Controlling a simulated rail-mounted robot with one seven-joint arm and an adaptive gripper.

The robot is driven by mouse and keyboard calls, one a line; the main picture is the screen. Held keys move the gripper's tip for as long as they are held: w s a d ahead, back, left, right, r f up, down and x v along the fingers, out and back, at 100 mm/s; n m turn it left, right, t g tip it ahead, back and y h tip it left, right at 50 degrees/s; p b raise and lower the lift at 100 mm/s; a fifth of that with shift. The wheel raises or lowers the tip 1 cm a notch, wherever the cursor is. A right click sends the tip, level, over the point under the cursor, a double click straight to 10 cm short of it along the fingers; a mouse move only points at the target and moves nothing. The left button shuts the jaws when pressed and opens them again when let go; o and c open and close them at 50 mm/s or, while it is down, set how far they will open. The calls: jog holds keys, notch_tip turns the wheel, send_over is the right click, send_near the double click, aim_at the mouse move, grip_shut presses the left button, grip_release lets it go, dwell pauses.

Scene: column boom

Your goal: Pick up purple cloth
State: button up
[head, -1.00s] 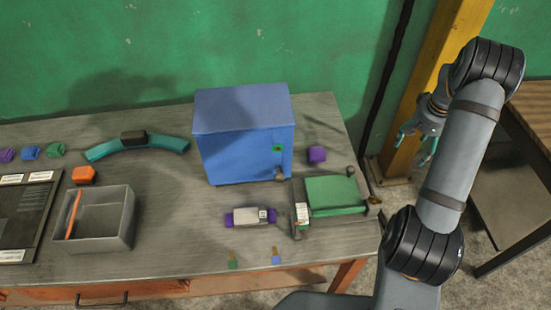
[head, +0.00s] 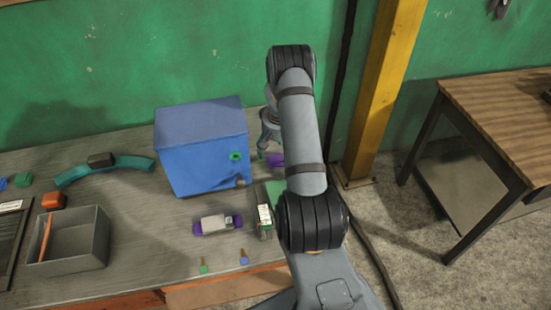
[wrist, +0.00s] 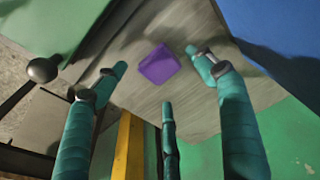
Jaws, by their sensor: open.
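The purple cloth (head: 276,160) is a small folded block on the workbench, just right of the blue box. My arm partly hides it in the head view. In the wrist view the whole cloth (wrist: 158,64) shows on the grey bench top, between and beyond my teal fingers. My gripper (wrist: 160,76) is open and empty, its three fingers spread around the line to the cloth and apart from it. In the head view my gripper (head: 266,146) is beside the right side of the blue box, partly hidden by my arm.
The blue box (head: 203,148) stands close left of the cloth. A green-topped device (head: 274,190) with a knob lies in front of it, mostly behind my arm. A grey and purple item (head: 217,224) and a grey bin (head: 72,247) are further left. The green wall is behind.

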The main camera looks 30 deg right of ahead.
aim_at(276, 158)
jog(key=shift+w+d+f+p, duration=0.1)
jog(key=shift+w+f+p, duration=0.15)
jog(key=shift+f, duration=0.6)
jog(key=shift+w+f+p, duration=0.15)
jog(key=shift+f+p, duration=0.15)
jog(key=shift+f, duration=0.55)
jog(key=shift+c, duration=0.7)
jog(key=c, duration=1.1)
jog(key=shift+c, duration=0.5)
jog(key=shift+r, duration=0.2)
jog(key=shift+r+b, duration=0.25)
jog(key=shift+b, duration=0.1)
notch_tip(276, 158, up, 2)
jog(key=shift+w+r+b, duration=0.1)
jog(key=shift+r+b, duration=0.1)
jog(key=shift+b, duration=0.65)
jog(key=s+r+b, duration=0.4)
jog(key=s+r, duration=0.3)
jog(key=s, duration=0.5)
jog(key=shift+r+b, duration=0.3)
jog(key=shift+r, duration=0.1)
